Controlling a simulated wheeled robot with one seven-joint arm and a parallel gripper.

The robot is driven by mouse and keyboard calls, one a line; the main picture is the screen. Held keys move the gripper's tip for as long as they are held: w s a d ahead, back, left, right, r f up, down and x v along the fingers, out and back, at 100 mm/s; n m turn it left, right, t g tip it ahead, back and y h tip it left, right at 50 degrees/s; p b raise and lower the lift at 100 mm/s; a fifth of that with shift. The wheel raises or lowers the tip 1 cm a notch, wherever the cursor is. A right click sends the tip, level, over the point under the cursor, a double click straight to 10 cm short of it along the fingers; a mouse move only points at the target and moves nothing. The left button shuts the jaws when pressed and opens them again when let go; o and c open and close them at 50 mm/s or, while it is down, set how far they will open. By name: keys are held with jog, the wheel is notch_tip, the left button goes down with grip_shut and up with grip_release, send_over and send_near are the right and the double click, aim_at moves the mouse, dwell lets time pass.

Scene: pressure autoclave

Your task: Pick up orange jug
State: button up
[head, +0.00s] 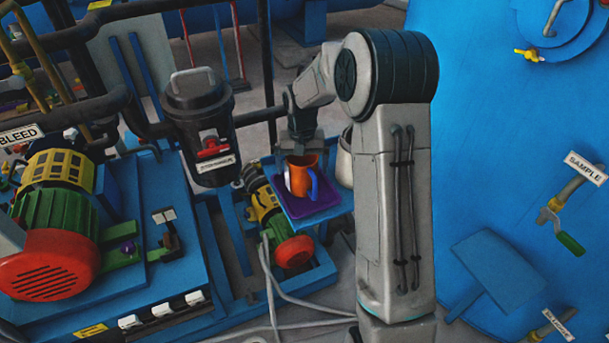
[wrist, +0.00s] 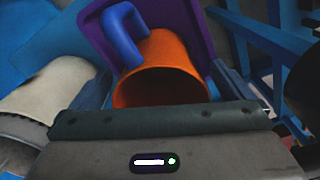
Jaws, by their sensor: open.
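The orange jug (head: 299,171) with a blue handle stands on a purple mat (head: 313,207) on a small blue stand. In the wrist view the jug (wrist: 163,72) is at the centre with its open mouth facing me, and its blue handle (wrist: 122,33) is on the far upper-left side. In the wrist view the open fingers (wrist: 165,88) lie on either side of the jug. Whether they touch it cannot be told.
A cream pot (head: 345,160) stands right of the jug, partly behind my arm; it also shows at left in the wrist view (wrist: 45,90). A black canister (head: 198,115) is at left. A pump with a red end (head: 294,251) sits below. A large blue vessel (head: 500,150) fills the right.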

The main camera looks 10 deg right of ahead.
jog(key=shift+f, duration=0.1)
jog(key=c, duration=1.1)
jog(key=shift+o, duration=0.2)
